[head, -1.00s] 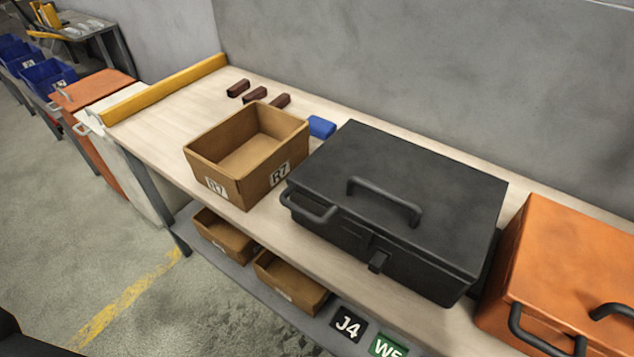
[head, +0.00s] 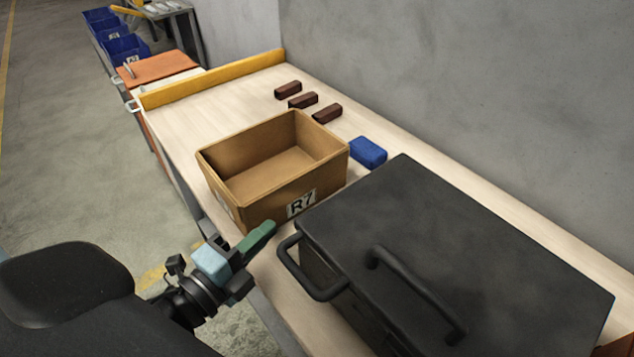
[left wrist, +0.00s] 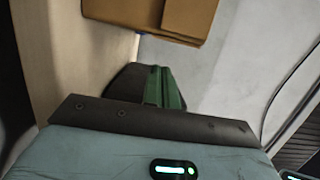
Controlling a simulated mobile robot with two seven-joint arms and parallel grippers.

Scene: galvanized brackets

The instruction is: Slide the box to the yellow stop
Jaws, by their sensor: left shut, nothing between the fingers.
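The open, empty cardboard box (head: 288,197) marked R7 stands upright on the light wooden bench (head: 190,118). The yellow stop (head: 215,78) is a low bar across the bench's far end, with bare bench between it and the box. My left gripper (head: 266,232) is shut and empty, its green fingers together close to the box's near side; I cannot tell whether they touch it. In the left wrist view the green fingers (left wrist: 163,88) point toward brown cardboard (left wrist: 150,15) at the top. My right gripper is not in view.
A large black case (head: 450,240) with handles stands just right of the box. A blue block (head: 368,152) and three dark brown blocks (head: 303,100) lie along the wall side. An orange-topped container (head: 158,68) stands beyond the stop.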

